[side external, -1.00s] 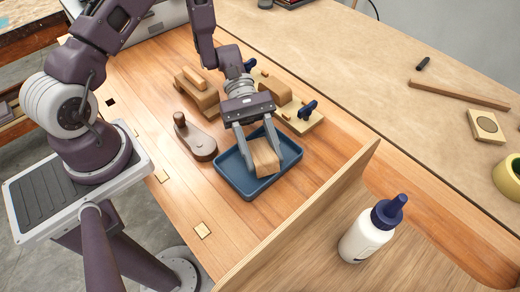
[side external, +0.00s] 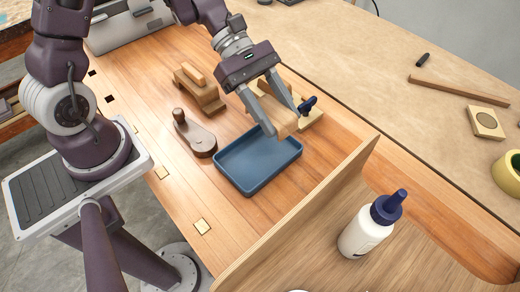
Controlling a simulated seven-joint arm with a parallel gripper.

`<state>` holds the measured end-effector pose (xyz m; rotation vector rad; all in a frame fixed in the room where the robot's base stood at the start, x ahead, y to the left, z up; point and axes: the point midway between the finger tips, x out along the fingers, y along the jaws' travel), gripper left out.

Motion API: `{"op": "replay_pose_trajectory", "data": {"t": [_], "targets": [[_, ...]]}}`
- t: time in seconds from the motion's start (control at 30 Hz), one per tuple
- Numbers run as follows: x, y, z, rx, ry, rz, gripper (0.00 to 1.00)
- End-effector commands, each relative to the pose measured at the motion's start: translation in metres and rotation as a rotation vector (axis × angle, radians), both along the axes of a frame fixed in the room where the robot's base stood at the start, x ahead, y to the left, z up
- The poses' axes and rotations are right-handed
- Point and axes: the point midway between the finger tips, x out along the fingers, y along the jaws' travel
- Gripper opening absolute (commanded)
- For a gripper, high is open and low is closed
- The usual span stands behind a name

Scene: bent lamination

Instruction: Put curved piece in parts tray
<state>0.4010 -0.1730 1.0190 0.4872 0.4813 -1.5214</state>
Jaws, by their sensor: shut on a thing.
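My gripper (side external: 282,122) is shut on a pale wooden piece (side external: 285,123), held above and behind the right part of the parts tray, by the clamping fixture. I take it for the curved piece, though its bend is hard to make out and the fingers hide part of it. The blue parts tray (side external: 256,160) lies on the bench, in front of the gripper, and is empty.
The wooden fixture (side external: 312,117) with a blue clamp (side external: 307,105) is close behind the gripper, partly hidden. A wooden tool with a knob (side external: 195,135) and a wooden block (side external: 201,92) stand left. A raised board (side external: 315,205) and a glue bottle (side external: 366,230) are in front.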

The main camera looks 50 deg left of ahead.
Motion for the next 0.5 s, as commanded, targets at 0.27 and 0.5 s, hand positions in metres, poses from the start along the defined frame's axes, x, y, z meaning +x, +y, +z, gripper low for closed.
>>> {"op": "replay_pose_trajectory", "data": {"t": [0.27, 0.5], "targets": [[0.0, 0.003, -0.057, 0.03, 0.008, 0.038, 0.01], [0.001, 0.003, -0.1, 0.029, 0.005, 0.036, 0.0]]}}
